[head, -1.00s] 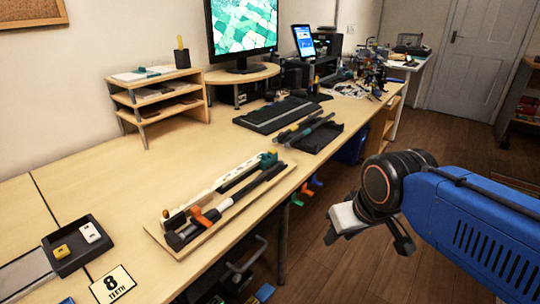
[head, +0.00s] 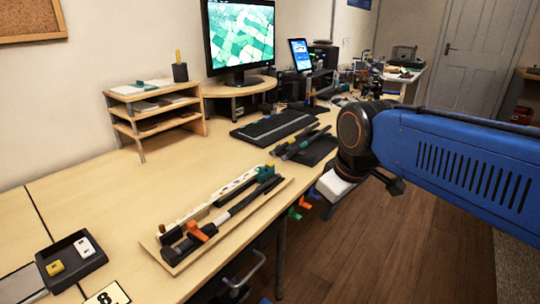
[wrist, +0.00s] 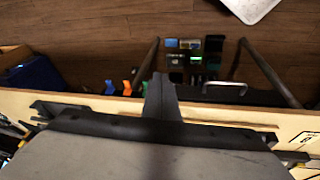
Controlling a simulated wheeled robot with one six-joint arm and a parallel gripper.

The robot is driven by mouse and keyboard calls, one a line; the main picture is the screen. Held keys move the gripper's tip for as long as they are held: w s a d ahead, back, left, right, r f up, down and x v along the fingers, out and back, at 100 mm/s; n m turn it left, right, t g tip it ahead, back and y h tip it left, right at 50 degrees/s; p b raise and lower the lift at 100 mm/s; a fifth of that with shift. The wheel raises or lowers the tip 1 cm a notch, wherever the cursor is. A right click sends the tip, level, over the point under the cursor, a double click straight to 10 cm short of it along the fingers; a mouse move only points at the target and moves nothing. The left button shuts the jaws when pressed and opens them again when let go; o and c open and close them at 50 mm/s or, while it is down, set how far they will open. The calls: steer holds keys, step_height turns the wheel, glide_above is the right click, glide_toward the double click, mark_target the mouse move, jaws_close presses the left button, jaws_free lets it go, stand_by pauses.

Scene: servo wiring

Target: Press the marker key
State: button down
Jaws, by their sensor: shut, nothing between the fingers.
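A dark keyboard (head: 274,129) lies on the desk in front of the monitor. A shallow black tray (head: 96,263) at the lower left holds a small yellow key-like block (head: 55,268) and a white one (head: 84,246). I cannot tell which thing, if any of these, is the marker key. My gripper (head: 328,208) is shut and empty, beyond the desk's front edge over the floor, right of the wooden board. In the wrist view a dark finger (wrist: 160,97) shows; its tip overlaps the desk edge and floor.
A wooden board (head: 285,186) with black bars and an orange clamp lies near the front edge. A second dark tray (head: 318,150) with tools lies behind it. A shelf (head: 155,115) and monitor (head: 240,37) stand at the back. The left desk middle is clear.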

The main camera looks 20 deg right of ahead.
steer(key=w+a+r+n+g, duration=0.2)
steer(key=w+r+n, duration=0.85)
steer(key=w, duration=0.35)
step_height(320, 180, up, 5)
steer(key=n+g, duration=0.2)
steer(key=n, duration=0.8)
glide_above(270, 163)
steer(key=shift+f, duration=0.1)
steer(key=shift+s, duration=0.1)
step_height(270, 163, down, 14)
